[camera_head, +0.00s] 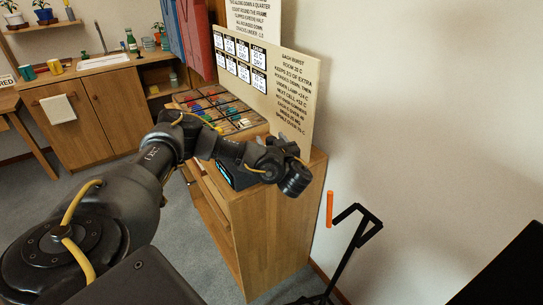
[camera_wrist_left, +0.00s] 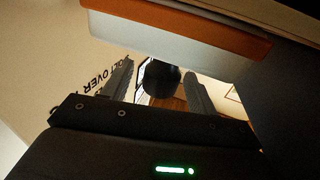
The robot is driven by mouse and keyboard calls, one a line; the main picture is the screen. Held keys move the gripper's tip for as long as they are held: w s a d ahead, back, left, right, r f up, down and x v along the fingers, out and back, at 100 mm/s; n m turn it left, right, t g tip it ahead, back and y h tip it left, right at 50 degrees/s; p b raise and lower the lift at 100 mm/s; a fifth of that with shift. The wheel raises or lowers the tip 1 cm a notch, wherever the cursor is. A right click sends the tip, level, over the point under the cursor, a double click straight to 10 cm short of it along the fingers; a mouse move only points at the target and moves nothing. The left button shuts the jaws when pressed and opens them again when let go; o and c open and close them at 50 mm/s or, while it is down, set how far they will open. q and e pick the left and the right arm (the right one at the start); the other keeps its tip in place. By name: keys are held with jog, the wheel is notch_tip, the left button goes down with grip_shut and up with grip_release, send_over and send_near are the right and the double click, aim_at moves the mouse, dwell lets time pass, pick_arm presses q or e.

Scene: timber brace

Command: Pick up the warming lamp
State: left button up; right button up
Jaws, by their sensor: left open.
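My left arm reaches in from the left in the head view and ends in my left gripper (camera_head: 292,178), above the right end of a wooden cabinet (camera_head: 268,236). In the left wrist view the left gripper (camera_wrist_left: 160,76) has its two fingers apart. A dark rounded thing (camera_wrist_left: 165,84) shows between and beyond them; I cannot tell whether it is the warming lamp or whether it touches a finger. I cannot clearly make out the warming lamp in the head view. My right gripper is not in view.
On the cabinet stand a tray of coloured pieces (camera_head: 222,106) and a blue-lit device (camera_head: 224,173), partly behind my arm. A printed board (camera_head: 288,90) rises behind them. A black stand (camera_head: 352,240) with an orange piece (camera_head: 329,209) stands right of the cabinet. Grey floor (camera_head: 190,245) is open in front.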

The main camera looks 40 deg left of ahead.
pick_arm(q)
jog(key=shift+c, duration=0.2)
grip_shut()
jog(key=shift+r, duration=0.1)
